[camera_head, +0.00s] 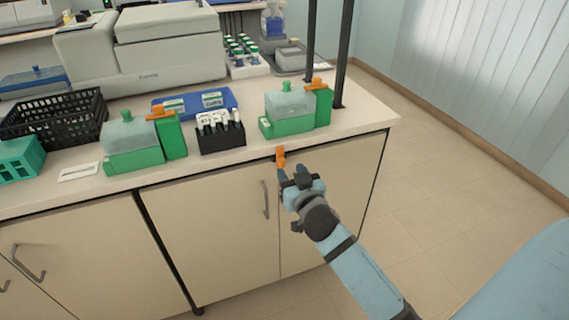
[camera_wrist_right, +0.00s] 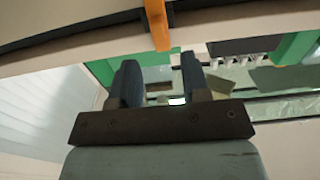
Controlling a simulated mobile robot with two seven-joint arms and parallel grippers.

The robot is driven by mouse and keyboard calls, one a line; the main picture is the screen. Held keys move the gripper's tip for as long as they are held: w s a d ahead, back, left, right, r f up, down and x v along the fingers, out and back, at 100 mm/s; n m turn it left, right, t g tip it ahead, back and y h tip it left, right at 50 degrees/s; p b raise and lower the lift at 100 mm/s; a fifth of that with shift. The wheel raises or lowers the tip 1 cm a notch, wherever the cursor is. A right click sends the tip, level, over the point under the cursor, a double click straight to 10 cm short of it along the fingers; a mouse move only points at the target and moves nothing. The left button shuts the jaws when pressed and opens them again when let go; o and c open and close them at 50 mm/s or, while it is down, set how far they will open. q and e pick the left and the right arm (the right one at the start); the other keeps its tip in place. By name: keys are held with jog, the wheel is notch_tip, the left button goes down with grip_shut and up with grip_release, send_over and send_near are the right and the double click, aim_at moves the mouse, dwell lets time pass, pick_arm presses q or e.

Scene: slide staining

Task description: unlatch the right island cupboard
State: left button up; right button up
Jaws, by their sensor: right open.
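The right island cupboard (camera_head: 230,225) is a pair of beige doors under the counter, both shut, with a grey bar handle (camera_head: 266,200) on its left door. An orange latch (camera_head: 280,157) sits at the top of the seam between the doors, just under the counter edge. It also shows in the right wrist view (camera_wrist_right: 157,22). My right gripper (camera_head: 292,174) is open just below the latch, its dark fingers pointing up toward it. In the wrist view the latch appears beyond the gap between the fingertips; I cannot tell whether they touch. My left gripper is not in view.
On the countertop (camera_head: 365,120) stand green staining boxes with clear lids (camera_head: 290,100), a black rack of slides (camera_head: 220,135), a blue tray (camera_head: 195,103) and a black basket (camera_head: 55,120). The floor (camera_head: 450,200) right of the island is clear.

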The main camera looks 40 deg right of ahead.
aim_at(284, 161)
jog(key=x, duration=0.4)
jog(key=shift+w, duration=0.4)
grip_shut()
